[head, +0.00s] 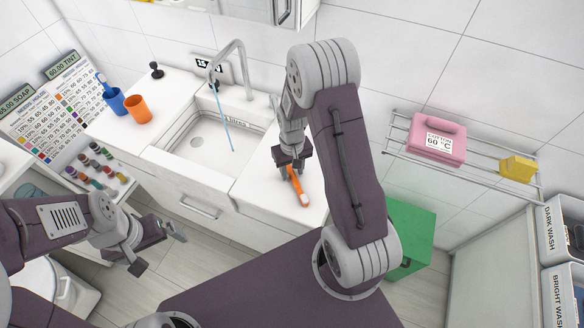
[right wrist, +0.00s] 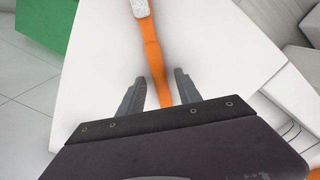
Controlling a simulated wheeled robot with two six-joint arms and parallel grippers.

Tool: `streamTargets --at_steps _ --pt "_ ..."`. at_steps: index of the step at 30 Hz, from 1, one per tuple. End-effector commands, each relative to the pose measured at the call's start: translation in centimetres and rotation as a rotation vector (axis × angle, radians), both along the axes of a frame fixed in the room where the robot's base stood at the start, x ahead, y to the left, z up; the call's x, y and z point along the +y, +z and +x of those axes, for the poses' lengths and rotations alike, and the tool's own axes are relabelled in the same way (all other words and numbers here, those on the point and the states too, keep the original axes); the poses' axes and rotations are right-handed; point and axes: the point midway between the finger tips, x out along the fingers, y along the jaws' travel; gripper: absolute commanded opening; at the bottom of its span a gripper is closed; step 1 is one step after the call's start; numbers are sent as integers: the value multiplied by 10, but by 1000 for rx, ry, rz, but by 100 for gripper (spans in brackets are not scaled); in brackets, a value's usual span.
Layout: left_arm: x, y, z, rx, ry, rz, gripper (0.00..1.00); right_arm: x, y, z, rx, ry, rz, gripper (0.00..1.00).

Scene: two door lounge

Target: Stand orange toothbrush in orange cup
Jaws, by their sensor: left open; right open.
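The orange toothbrush (head: 299,188) lies on the white counter to the right of the sink, and it also shows in the right wrist view (right wrist: 152,50). My right gripper (head: 294,168) is open just over it, with one finger on each side of the handle (right wrist: 157,92). The orange cup (head: 138,109) stands upright on the counter left of the sink, with no brush seen in it. My left gripper (head: 161,248) is open and empty, low in front of the cabinet, far from both.
A blue cup (head: 114,101) holding a blue brush stands beside the orange cup. The sink (head: 205,137) with its tall faucet (head: 236,66) lies between the cup and toothbrush. A green box (head: 409,235) stands right of the counter. A rack above it carries a pink case (head: 437,142).

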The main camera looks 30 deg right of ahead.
Motion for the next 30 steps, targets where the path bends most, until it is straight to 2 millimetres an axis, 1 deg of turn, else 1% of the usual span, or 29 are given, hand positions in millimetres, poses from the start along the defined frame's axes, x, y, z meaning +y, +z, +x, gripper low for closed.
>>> streamTargets --at_steps 1,2,5,12,15,19,24,26,29,30 --pt "0 4 0 0 0 0 100 0 5 0 -1 0 0 41" --pt "0 3 0 0 0 0 100 0 7 0 -1 0 0 41" --pt "0 2 0 0 0 0 100 0 23 1 -5 0 0 41" --pt "0 3 0 0 0 0 100 0 84 2 -7 0 -1 41" --pt "0 4 0 0 0 0 100 0 104 1 -4 0 0 41" --pt "0 4 0 0 0 0 100 0 119 1 -2 0 0 41" --pt "0 4 0 0 0 0 100 1 123 -1 0 1 0 41" --pt "0 4 0 0 0 0 100 6 124 -9 -7 7 1 41" --pt "0 4 0 0 0 0 100 26 124 -43 -40 27 6 41" --pt "0 4 0 0 0 0 100 34 123 -59 -55 35 8 41"
